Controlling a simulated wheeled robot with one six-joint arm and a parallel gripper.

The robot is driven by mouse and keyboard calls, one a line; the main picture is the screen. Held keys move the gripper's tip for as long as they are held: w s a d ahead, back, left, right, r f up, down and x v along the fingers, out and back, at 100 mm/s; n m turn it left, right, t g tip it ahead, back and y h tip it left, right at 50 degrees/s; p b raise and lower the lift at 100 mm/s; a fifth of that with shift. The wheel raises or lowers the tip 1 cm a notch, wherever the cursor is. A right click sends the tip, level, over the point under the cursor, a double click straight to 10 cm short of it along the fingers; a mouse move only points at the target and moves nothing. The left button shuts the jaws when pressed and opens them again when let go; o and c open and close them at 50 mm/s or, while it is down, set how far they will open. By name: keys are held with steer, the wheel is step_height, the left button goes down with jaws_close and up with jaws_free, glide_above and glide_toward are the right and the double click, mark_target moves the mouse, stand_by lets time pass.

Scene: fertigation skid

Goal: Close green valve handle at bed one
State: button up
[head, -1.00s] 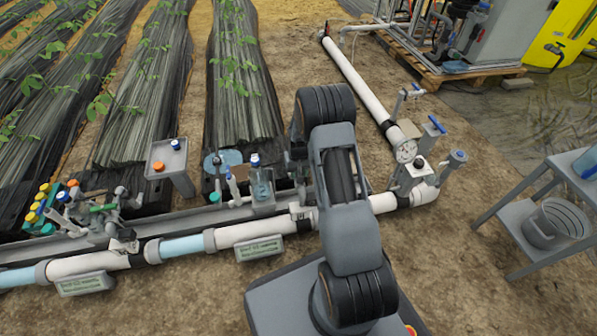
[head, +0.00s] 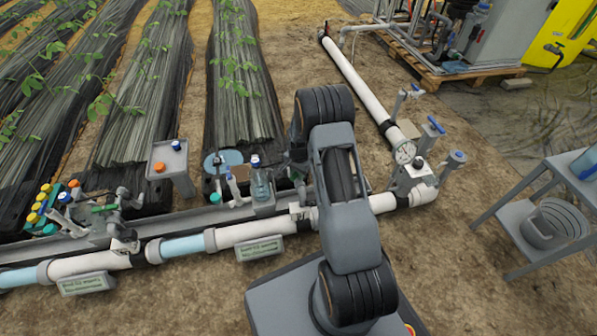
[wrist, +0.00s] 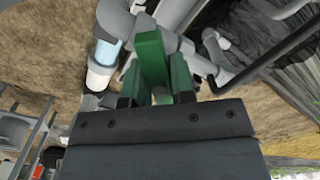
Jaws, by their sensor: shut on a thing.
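In the wrist view the green valve handle (wrist: 151,54) rises between the two dark green fingers of my gripper (wrist: 155,78). The fingers are shut on it, one on each side. The handle sits over grey and white pipe fittings with a clear bluish section beside them. In the head view my arm covers part of the pipe, and the held handle and the fingertips cannot be made out. Another green handle (head: 104,208) shows on the pipe fittings at the left of the head view.
The white pipe line (head: 255,231) runs across the front with label plates (head: 258,249). A gauge (head: 405,153) and blue-handled valves (head: 433,125) stand right of my arm. A grey post table (head: 171,160) stands behind the pipe. A grey shelf stand (head: 520,205) is at the right.

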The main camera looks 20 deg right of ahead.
steer(key=m, duration=0.9)
steer(key=shift+m, duration=0.4)
steer(key=o, duration=1)
steer(key=shift+c, duration=0.2)
steer(key=shift+p, duration=0.3)
step_height(320, 180, up, 10)
steer(key=p, duration=0.7)
